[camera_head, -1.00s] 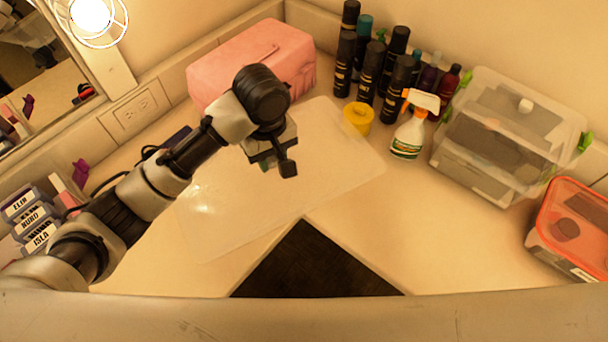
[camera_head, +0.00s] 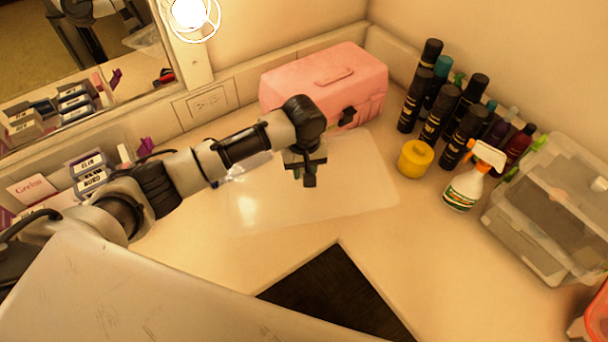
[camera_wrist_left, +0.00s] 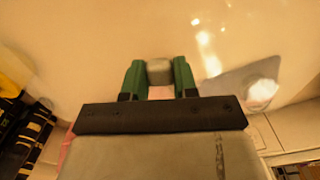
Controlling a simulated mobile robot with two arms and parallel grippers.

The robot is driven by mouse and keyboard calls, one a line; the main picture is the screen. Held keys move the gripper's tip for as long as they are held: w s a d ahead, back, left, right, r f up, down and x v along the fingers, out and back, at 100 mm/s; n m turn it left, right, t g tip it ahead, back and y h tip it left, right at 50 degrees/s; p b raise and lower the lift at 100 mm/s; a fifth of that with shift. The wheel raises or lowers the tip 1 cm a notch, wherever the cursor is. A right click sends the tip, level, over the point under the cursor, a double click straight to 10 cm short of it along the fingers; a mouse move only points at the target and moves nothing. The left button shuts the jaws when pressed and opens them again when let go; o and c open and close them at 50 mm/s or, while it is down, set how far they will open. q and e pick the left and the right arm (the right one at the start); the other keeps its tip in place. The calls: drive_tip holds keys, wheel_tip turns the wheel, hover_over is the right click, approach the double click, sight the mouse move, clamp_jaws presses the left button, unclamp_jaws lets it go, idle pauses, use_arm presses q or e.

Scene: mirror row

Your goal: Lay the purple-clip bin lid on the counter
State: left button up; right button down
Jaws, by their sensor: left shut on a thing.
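The lid (camera_head: 370,185) is a wide, clear, rounded sheet over the counter (camera_head: 450,260), in front of the pink box. I cannot tell whether it touches the counter or hangs just above it. My left gripper (camera_head: 308,178) is over the lid's middle, pointing down. In the left wrist view, the green fingers of my left gripper (camera_wrist_left: 159,78) are shut on the lid's grey knob (camera_wrist_left: 159,68). The clear sheet (camera_wrist_left: 110,40) fills much of that view. No purple clips show on the lid; a purple piece (camera_head: 146,145) stands at the left. My right gripper is not in view.
A pink box (camera_head: 325,80) stands behind the lid. A yellow jar (camera_head: 415,159), a spray bottle (camera_head: 467,185) and several dark bottles (camera_head: 440,110) stand to its right. A clear bin (camera_head: 550,210) is at far right. Labelled boxes (camera_head: 90,170) are at left. Counter in front is bare around a dark patch (camera_head: 335,290).

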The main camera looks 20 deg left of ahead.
sight(304, 170)
use_arm(q)
drive_tip(key=shift+f, duration=1.65)
drive_tip(key=shift+f, duration=0.1)
drive_tip(key=shift+f, duration=0.25)
drive_tip(key=o, duration=1)
drive_tip(key=shift+f, duration=0.1)
wheel_tip(304, 170, up, 13)
